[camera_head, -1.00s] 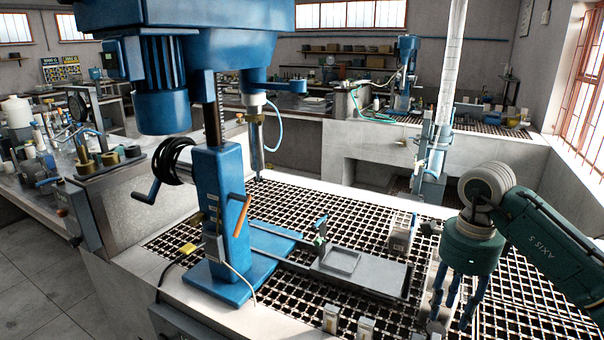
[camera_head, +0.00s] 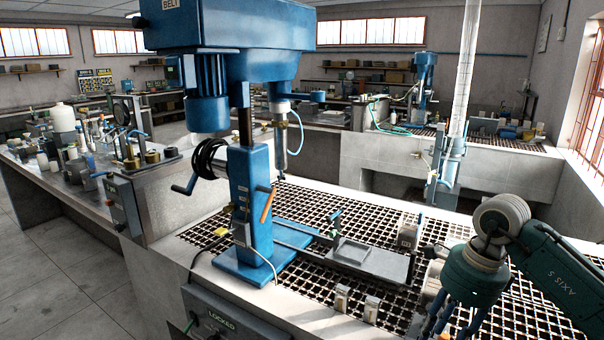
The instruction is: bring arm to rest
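My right arm comes in from the right in the head view, a dark green link marked AXIS 5 with a grey joint. Its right gripper (camera_head: 446,318) points down at the lower right, over the front part of the black grating. Its blue fingers show only in part and run toward the bottom edge, so I cannot tell whether they are open or shut. My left arm and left gripper are out of the picture.
Small blocks (camera_head: 341,298) sit near the front edge. A cluttered side bench (camera_head: 60,190) is at left. Floor is clear at lower left.

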